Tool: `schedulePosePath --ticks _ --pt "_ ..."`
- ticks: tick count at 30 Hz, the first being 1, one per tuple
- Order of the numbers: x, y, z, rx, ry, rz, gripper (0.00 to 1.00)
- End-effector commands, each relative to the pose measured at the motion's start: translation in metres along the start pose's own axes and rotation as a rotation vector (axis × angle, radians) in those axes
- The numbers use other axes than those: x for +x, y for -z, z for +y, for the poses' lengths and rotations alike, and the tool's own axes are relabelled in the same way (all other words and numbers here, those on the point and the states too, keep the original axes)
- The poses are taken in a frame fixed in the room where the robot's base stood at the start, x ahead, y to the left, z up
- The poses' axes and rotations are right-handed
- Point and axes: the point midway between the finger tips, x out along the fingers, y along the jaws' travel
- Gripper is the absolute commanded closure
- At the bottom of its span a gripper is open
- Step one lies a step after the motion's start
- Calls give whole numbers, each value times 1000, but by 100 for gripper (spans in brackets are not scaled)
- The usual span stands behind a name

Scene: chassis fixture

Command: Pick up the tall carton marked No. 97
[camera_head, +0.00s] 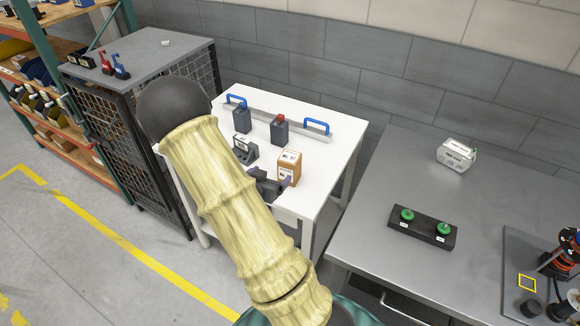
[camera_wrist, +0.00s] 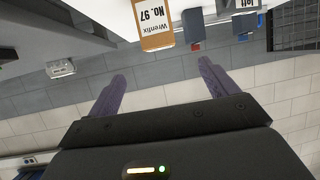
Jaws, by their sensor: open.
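The tall carton (camera_head: 289,170) is orange-brown with a white label and stands upright on the white table. In the wrist view the carton (camera_wrist: 154,41) appears upside down, and its label reads "Wrenfix No. 97". My gripper (camera_head: 269,178) is at the near side of the carton, by its lower left in the head view. In the wrist view my gripper (camera_wrist: 163,72) is open, with its two purple fingers spread and nothing between them. The carton lies ahead of the fingertips, roughly in line with the gap. My arm hides part of the table.
Two dark boxes (camera_head: 242,119) (camera_head: 279,130) and a grey-black device (camera_head: 244,149) stand near the carton. A rail with blue handles (camera_head: 317,127) lies behind them. A metal bench (camera_head: 383,190) is at right, a mesh cabinet (camera_head: 142,52) at left.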

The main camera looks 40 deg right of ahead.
Motion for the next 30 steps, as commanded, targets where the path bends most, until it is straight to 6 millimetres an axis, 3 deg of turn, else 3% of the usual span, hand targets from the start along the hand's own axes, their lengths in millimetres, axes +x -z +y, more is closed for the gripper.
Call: schedulePosePath --ticks 10,14,30 --pt "2 2 2 1 -8 16 15" --pt "11 3 3 1 -12 15 15" --pt "103 6 4 1 -10 14 15"
